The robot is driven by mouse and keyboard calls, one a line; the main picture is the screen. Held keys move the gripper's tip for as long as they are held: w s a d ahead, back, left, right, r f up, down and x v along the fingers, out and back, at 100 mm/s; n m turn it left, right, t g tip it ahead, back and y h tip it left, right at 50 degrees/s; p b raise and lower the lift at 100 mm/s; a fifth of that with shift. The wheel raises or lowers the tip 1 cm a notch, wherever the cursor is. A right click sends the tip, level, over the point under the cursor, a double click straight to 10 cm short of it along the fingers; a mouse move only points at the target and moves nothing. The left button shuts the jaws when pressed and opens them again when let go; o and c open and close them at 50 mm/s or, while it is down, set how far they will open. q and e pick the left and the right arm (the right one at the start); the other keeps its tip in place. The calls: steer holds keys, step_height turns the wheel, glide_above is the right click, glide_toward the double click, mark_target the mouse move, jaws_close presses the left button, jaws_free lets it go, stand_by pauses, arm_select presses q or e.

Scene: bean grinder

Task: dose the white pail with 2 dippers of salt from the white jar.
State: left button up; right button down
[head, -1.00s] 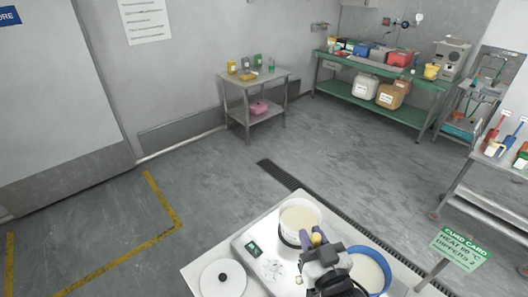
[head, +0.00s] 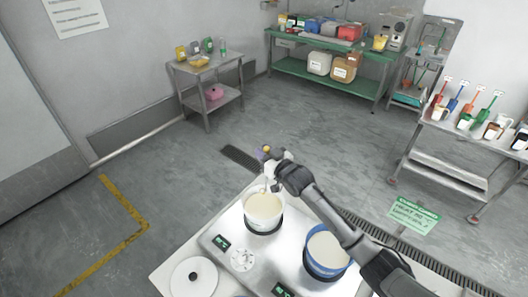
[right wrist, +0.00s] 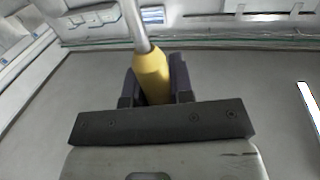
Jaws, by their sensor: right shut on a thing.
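The white pail (head: 263,208), filled with pale cream contents, stands on the bench in the head view. My right gripper (head: 268,158) is beyond its far rim, shut on the yellow handle of a dipper. The yellow handle (right wrist: 152,78) and its metal rod (right wrist: 137,27) show between the fingers in the right wrist view. In the head view a pale part of the dipper seems to hang over the pail's far side; I cannot tell whether it touches, or whether its cup holds salt. I cannot pick out the white jar for certain. My left gripper is out of view.
A blue-rimmed pail (head: 328,250) stands right of the white pail, under my right arm. A white lid with a black knob (head: 193,278) lies at front left. A side cart (head: 450,160) holds several jars with coloured dippers.

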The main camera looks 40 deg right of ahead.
steer(key=shift+d, duration=0.1)
stand_by(0.3)
steer(key=s+a+f+n+t+y+b, duration=0.1)
steer(key=s+a+f+n+y+b, duration=0.1)
steer(key=a+f+n+b, duration=0.3)
steer(key=s+a+f+n+t+y+b, duration=0.1)
steer(key=a+f+n+b, duration=0.4)
steer(key=a+n, duration=0.6)
steer(key=shift+s+a+f+t+y, duration=0.3)
steer(key=shift+s+a+f+y, duration=0.25)
steer(key=shift+s+a, duration=0.45)
stand_by(0.4)
stand_by(0.5)
